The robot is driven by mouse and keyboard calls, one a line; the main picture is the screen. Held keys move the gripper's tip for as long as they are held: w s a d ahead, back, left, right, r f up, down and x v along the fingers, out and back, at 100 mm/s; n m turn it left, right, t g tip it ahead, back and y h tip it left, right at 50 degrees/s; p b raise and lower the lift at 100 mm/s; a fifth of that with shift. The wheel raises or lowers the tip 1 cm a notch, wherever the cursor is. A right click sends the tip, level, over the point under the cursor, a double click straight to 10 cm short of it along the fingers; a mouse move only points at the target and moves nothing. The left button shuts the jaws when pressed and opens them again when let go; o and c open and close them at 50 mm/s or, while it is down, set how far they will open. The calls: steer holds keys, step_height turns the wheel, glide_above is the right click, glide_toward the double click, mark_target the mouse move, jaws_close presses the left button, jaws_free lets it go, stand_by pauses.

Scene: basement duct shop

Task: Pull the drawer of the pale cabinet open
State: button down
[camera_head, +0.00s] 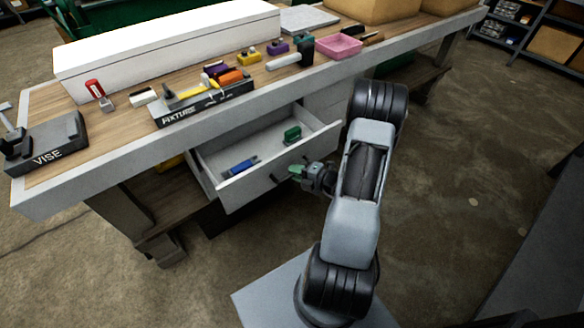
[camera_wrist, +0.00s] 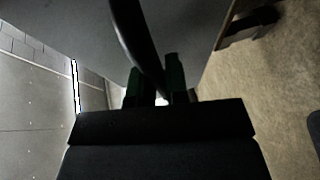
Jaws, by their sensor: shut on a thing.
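The pale cabinet (camera_head: 324,103) sits under the workbench. Its drawer (camera_head: 245,188) stands out from it, open, with its inside showing. A blue item (camera_head: 240,167) and a green item (camera_head: 292,134) lie on the drawer floor. My gripper (camera_head: 294,172) is at the dark handle (camera_head: 274,178) on the drawer front, from the right. In the wrist view the green fingers of my gripper (camera_wrist: 157,82) close around the dark handle bar (camera_wrist: 133,35). The fingertips partly hide where the bar is held.
The workbench top (camera_head: 130,112) carries a vise (camera_head: 50,145), a long white box (camera_head: 170,45), a fixture block with tools (camera_head: 205,104) and a pink tray (camera_head: 338,46). A lower bench shelf (camera_head: 165,205) lies left of the drawer. Open floor (camera_head: 460,190) spreads to the right.

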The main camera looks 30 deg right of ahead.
steer(key=shift+s+d, duration=0.1)
stand_by(0.3)
steer(key=c, duration=1.1)
jaws_free()
steer(key=p+v, duration=0.2)
steer(key=v, duration=1.1)
steer(key=shift+s+d, duration=0.15)
steer(key=shift+s, duration=0.15)
